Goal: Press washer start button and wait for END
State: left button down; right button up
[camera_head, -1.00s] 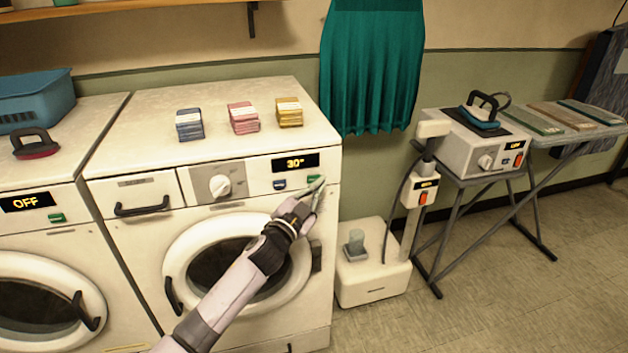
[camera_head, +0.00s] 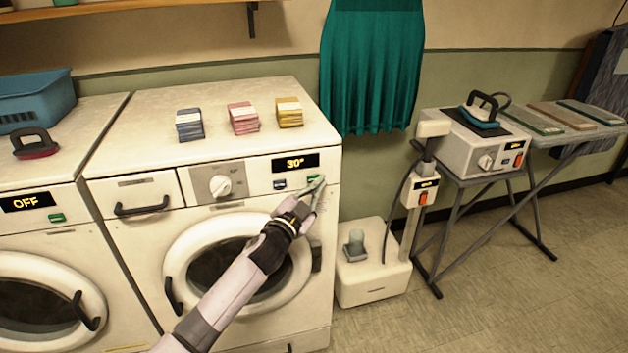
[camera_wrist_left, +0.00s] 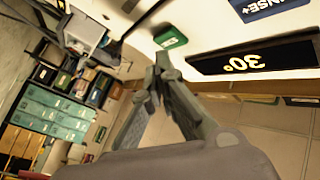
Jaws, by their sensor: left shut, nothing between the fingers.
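The washer (camera_head: 135,240) has a display (camera_head: 296,162) reading 30°. Its green start button (camera_head: 314,178) sits below the display at the right, beside a dark blue button (camera_head: 279,184). My left gripper (camera_head: 319,186) is shut and empty, its tips at or just in front of the green button. In the left wrist view the green button (camera_wrist_left: 170,36) shows close beyond the fingertips (camera_wrist_left: 162,62), and the display (camera_wrist_left: 255,54) is upside down. I cannot tell whether the tips touch the button. My right gripper is out of view.
A second washer (camera_head: 60,215) at the left reads OFF. Colored stacks (camera_head: 243,118) lie on the washer top. A white steamer base (camera_head: 373,285) stands right of the washer, under a teal hanging cloth (camera_head: 372,65).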

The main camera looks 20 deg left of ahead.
pick_arm(q)
jog(key=shift+w+a, duration=0.15)
jog(key=shift+w, duration=0.1)
jog(key=shift+w+a, duration=0.25)
jog(key=shift+w, duration=0.05)
dwell(0.8)
jog(key=shift+s+d, duration=0.1)
jog(key=shift+s, duration=0.05)
jog(key=shift+s+d, duration=0.35)
jog(key=shift+s, duration=0.2)
jog(key=s+d+p, duration=0.1)
jog(key=s, duration=0.1)
jog(key=s+d+p, duration=0.1)
jog(key=s, duration=0.1)
jog(key=shift+d, duration=0.4)
dwell(0.6)
